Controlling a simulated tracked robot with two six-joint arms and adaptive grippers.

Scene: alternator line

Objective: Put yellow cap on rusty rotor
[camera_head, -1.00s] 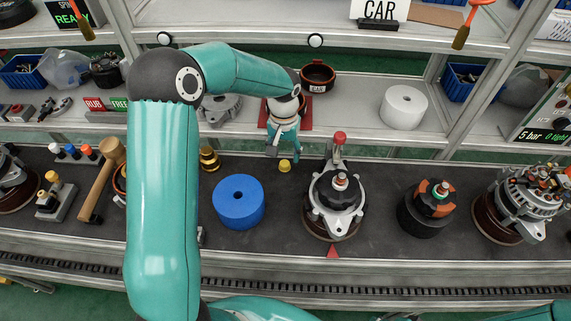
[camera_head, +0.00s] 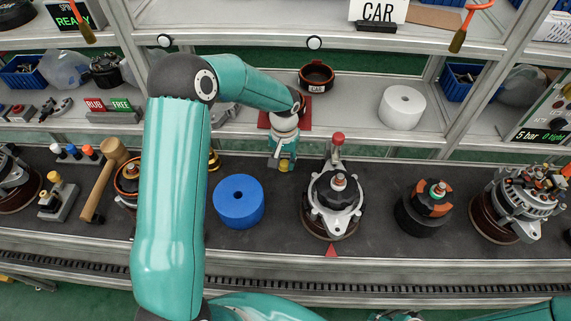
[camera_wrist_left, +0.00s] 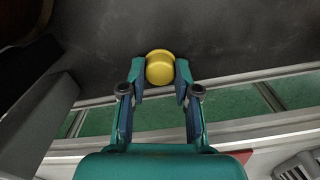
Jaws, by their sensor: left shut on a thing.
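The yellow cap (camera_wrist_left: 160,68) sits between the two fingertips of my left gripper (camera_wrist_left: 159,78), which is shut on it in the left wrist view. In the head view my left gripper (camera_head: 281,162) is over the back edge of the dark conveyor, with the yellow cap (camera_head: 284,166) small at its tips. A black rotor with rust-orange patches (camera_head: 432,194) stands on the conveyor to the right, apart from the gripper. I take it for the rusty rotor; a green ring and a shaft show on its top. My right gripper is not in view.
A blue roll (camera_head: 239,203) and an alternator housing (camera_head: 333,204) with a red-knobbed lever (camera_head: 338,143) behind it stand between my left arm and the rotor. A wound alternator (camera_head: 520,202) stands further right. A shelf edge runs behind.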

